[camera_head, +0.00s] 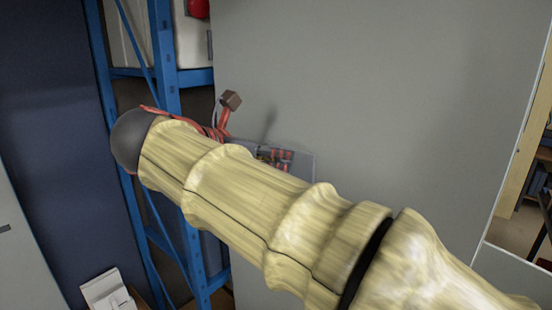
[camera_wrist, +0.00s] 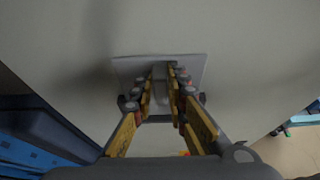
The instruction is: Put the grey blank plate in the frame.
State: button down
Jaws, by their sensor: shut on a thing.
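The grey blank plate (camera_wrist: 130,70) shows in the wrist view as a light grey rectangle ahead of my fingers. My gripper (camera_wrist: 163,80) is shut on a raised grey part at the plate's middle. The plate is close to a broad pale grey panel; I cannot tell whether they touch. In the head view, part of the plate (camera_head: 303,163) shows beyond my arm, by the fingers of my gripper (camera_head: 273,155). My arm hides much of it. I cannot make out the frame; it may be hidden behind the plate or my arm.
The pale grey panel (camera_head: 390,75) fills much of the head view. A blue shelf rack (camera_head: 168,60) stands to its left, with a red object (camera_head: 198,8) at the top. A white item (camera_head: 107,291) is at the lower left. Shelving (camera_head: 540,130) is at the right.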

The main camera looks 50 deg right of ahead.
jog(key=shift+f+b, duration=0.3)
jog(key=shift+f, duration=0.2)
jog(key=c, duration=1.7)
grip_release()
jog(key=v, duration=1.2)
